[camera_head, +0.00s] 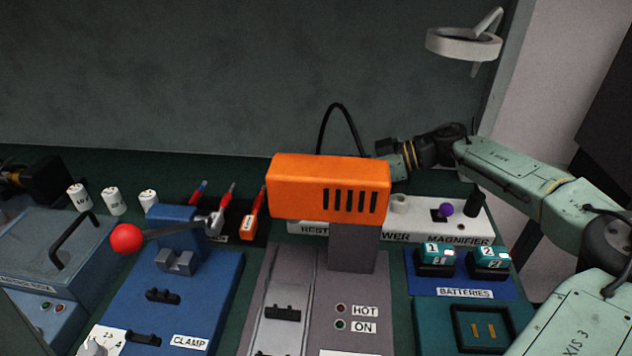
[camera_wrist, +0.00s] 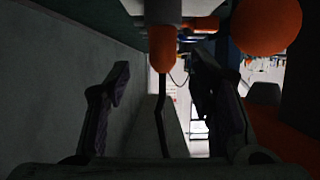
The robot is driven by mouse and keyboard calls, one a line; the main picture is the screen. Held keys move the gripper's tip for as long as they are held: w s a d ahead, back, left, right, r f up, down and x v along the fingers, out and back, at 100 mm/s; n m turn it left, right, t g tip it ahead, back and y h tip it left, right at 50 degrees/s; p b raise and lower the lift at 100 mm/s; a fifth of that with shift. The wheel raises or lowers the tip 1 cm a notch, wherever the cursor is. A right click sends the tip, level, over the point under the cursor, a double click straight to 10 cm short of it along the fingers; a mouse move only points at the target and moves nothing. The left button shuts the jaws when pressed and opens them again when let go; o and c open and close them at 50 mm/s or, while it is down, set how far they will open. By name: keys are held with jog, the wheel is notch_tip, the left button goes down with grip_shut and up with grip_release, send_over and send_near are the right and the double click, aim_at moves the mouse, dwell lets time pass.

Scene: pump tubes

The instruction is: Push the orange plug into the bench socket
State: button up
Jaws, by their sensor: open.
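In the wrist view the orange plug (camera_wrist: 162,48) shows at top centre, with a grey part above it and a black cord running down from it. My gripper (camera_wrist: 159,64) is open, one finger on each side of the plug and cord, with gaps visible on both sides. I cannot tell whether the plug is fully between the fingertips. In the head view the orange machine head hides my gripper and the plug; a black cord (camera_head: 340,116) arches above it. The white strip (camera_head: 420,218) carries POWER and MAGNIFIER labels; I cannot make out the socket.
The orange machine head (camera_head: 328,187) stands in front of my gripper. A red ball handle (camera_head: 126,239) of the blue clamp (camera_head: 210,290) is at left. A purple-topped switch (camera_head: 446,210) and batteries (camera_head: 438,253) are at right. The magnifier (camera_head: 464,44) hangs above.

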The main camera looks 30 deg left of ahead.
jog(key=p+x, duration=0.2)
jog(key=x, duration=0.3)
jog(key=shift+s+d+r+p, duration=0.1)
jog(key=shift+s+p, duration=0.05)
jog(key=shift+p, duration=0.15)
jog(key=shift+s+a+f, duration=0.1)
jog(key=shift+a+f, duration=0.2)
grip_shut()
